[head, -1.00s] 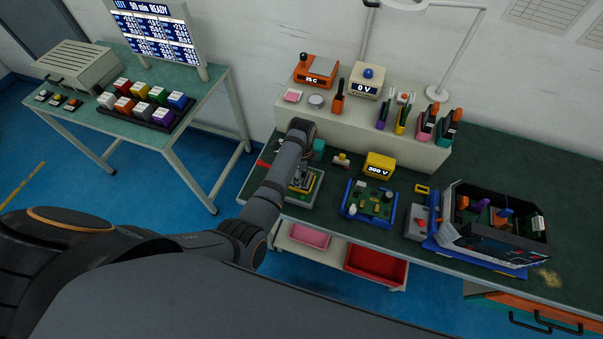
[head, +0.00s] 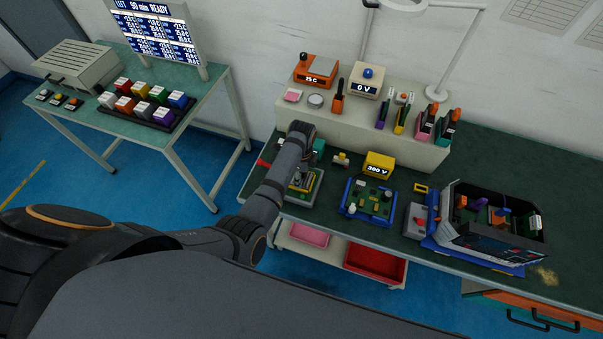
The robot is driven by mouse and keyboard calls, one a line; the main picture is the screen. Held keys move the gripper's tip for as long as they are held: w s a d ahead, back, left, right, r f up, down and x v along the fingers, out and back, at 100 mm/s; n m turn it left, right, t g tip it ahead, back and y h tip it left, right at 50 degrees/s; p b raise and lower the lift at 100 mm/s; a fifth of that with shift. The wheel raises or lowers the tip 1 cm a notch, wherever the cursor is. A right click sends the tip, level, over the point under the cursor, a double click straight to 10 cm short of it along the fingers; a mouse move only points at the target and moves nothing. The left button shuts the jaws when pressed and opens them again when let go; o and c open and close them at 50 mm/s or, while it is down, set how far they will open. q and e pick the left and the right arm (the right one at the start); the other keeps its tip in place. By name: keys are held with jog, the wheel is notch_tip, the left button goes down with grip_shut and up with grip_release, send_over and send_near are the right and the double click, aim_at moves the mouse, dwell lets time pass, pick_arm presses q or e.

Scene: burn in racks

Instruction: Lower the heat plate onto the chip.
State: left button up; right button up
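A small fixture with a grey base (head: 314,196) stands near the front left of the right bench. A green and yellow part and some dark parts show on top of it. They are too small, and too much covered by my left arm, for me to tell the heat plate from the chip or see whether they touch. My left arm reaches over the bench from the left, its wrist just left of and above the fixture. Its gripper is mostly hidden behind the arm, so I cannot see its fingers. My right gripper is out of view.
A blue-framed circuit board (head: 369,200) and a yellow "300 V" box (head: 379,166) stand right of the fixture. A dark open bin (head: 500,238) is farther right. A raised shelf (head: 350,120) with tools runs along the back. Colored blocks sit on the left table (head: 80,128).

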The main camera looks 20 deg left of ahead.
pick_arm(q)
jog(key=o, duration=1.3)
jog(key=shift+o, duration=0.2)
jog(key=shift+r, duration=0.25)
notch_tip(320, 180, up, 7)
